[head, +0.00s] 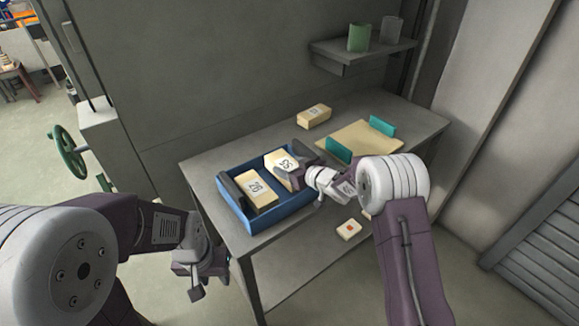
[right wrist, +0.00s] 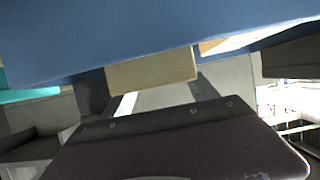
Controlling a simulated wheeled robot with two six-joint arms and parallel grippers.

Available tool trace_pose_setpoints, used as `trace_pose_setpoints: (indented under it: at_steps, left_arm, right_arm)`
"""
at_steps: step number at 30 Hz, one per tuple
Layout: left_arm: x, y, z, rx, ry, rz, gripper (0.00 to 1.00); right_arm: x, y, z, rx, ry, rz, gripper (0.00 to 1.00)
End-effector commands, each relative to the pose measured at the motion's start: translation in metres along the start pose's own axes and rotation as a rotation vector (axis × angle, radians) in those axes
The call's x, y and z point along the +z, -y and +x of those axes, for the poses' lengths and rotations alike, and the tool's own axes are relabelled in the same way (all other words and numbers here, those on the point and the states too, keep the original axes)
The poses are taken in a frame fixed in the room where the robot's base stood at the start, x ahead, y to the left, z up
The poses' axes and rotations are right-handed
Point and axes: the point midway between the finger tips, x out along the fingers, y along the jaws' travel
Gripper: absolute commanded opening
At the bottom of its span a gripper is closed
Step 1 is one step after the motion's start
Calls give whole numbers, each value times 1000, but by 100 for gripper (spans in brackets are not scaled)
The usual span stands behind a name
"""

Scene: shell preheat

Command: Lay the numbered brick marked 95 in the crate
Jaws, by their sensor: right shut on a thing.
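The blue crate (head: 274,223) stands on the near left part of the table. My right gripper (head: 288,172) is shut on a cream brick (head: 282,159) whose number appears to read 95. This brick is at the right half of the crate; whether it touches the floor is hidden. In the right wrist view the brick (right wrist: 152,73) sits between the jaws, partly covered by the crate's blue wall (right wrist: 150,35). Another cream brick (head: 258,191), seemingly marked 20, lies in the left half. My left gripper (head: 197,277) hangs empty in front of the table; its opening is unclear.
A third numbered brick (head: 314,116) lies at the back of the table. A tan board (head: 362,137) with two teal uprights (head: 382,125) is to the right. A wall shelf (head: 350,50) holds two cups. A small tile with a red mark (head: 348,229) lies low beside my right arm.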

Motion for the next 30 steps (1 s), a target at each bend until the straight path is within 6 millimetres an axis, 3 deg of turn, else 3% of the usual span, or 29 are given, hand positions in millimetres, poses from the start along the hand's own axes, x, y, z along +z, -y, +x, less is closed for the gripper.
trace_pose_setpoints:
  at_steps: [14,15,24,30]
  left_arm:
    - [1,0,8,0,0,0,36]
    - [1,0,8,0,0,0,36]
    - [1,0,8,0,0,0,36]
    - [0,0,0,0,-1,0,36]
  right_arm:
    - [10,0,4,0,-2,0,8]
    - [11,0,4,0,1,0,76]
    - [10,0,4,0,1,0,77]
    - [-2,-1,-6,1,1,1,77]
